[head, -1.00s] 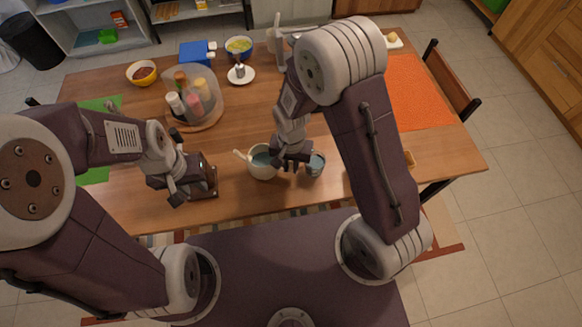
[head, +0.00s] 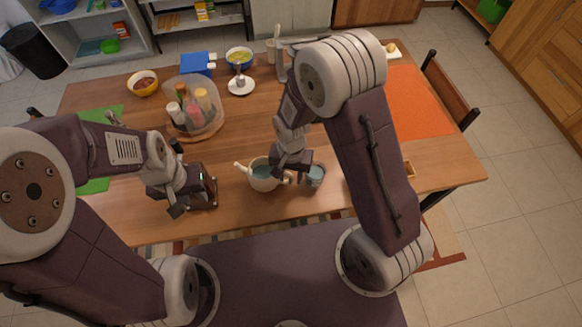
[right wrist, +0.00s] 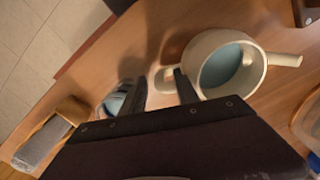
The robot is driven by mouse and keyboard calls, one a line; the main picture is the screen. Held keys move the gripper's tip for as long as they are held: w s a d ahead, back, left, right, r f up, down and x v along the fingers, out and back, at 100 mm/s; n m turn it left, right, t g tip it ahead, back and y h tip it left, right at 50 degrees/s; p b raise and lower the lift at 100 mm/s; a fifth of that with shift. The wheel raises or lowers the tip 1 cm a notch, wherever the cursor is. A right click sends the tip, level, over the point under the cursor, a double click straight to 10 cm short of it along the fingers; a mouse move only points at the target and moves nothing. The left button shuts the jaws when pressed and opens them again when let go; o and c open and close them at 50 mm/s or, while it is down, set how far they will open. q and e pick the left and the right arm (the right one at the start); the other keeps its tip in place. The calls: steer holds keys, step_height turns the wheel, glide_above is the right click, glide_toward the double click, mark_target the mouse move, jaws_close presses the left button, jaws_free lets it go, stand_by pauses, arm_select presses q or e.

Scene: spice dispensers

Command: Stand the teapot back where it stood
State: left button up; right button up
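The cream teapot (head: 264,181) with bluish liquid stands upright, apparently on the table, its spout to the left in the head view. In the right wrist view the teapot (right wrist: 207,83) shows its open top, with the spout to the right and the handle to the left. My right gripper (head: 291,172) is low at the teapot's handle side. In the wrist view its fingers (right wrist: 160,92) are apart, with the handle between or just beyond them. A cup with bluish liquid (head: 316,174) stands just right of the teapot. My left gripper (head: 178,203) is beside a dark device; its fingers are unclear.
A domed spice carousel (head: 219,111) stands behind. Table between the teapot and orange mat (head: 415,95) is partly hidden by my right arm.

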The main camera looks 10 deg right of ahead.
step_height(320, 180, up, 10)
steer(key=shift+r+p, duration=0.2)
steer(key=shift+p, duration=0.45)
steer(key=shift+s+d+r, duration=0.1)
steer(key=shift+s+d, duration=0.05)
steer(key=shift+d, duration=0.25)
steer(key=s+d+r+n+t, duration=0.1)
steer(key=s+d+n, duration=0.3)
steer(key=d, duration=0.5)
steer(key=shift+s+r, duration=0.25)
steer(key=shift+s, duration=0.85)
steer(key=shift+s+d, duration=0.1)
